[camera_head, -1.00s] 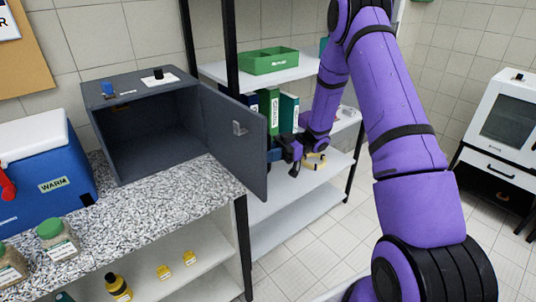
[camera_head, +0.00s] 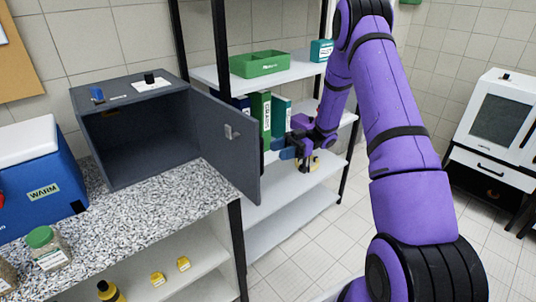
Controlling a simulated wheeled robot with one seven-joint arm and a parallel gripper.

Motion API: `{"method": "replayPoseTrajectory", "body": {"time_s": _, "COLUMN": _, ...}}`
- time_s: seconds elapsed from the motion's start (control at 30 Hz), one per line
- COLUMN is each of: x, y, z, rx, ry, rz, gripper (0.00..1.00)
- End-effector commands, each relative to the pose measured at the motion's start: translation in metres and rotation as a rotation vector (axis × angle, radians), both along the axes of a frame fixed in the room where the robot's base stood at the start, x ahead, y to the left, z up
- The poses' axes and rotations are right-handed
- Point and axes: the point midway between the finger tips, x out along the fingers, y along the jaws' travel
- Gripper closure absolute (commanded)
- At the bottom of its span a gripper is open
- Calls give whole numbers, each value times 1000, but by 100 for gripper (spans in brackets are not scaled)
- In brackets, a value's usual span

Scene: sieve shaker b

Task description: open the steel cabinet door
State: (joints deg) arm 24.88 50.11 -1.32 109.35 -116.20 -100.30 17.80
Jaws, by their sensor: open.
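The dark grey steel cabinet (camera_head: 140,101) stands on the speckled counter at the left. Its door (camera_head: 226,155) is hinged at the cabinet's right side and stands wide open, swung out past the counter's right end. The cabinet's inside is dark and looks empty. My gripper (camera_head: 284,149) is just right of the door's free edge, on the door's far side. It is open. Whether it touches the door cannot be told.
A blue cooler (camera_head: 38,185) and a green-lidded jar (camera_head: 48,250) stand on the counter (camera_head: 180,208) left of the door. Behind my gripper a shelf rack holds binders (camera_head: 261,118) and a green tray (camera_head: 259,64). The floor (camera_head: 310,235) right of the counter is clear.

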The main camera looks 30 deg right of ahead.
Motion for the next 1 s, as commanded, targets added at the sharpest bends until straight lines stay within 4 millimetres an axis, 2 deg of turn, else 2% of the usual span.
{"method": "replayPoseTrajectory", "body": {"time_s": 0.1, "x": 1, "y": -19, "z": 0, "rx": 0, "ry": 0, "rz": -1, "gripper": 53}}
{"method": "replayPoseTrajectory", "body": {"time_s": 0.3, "x": 1, "y": -34, "z": 0, "rx": 1, "ry": 0, "rz": 0, "gripper": 53}}
{"method": "replayPoseTrajectory", "body": {"time_s": 1.0, "x": 1, "y": -36, "z": 0, "rx": 1, "ry": 0, "rz": 1, "gripper": 53}}
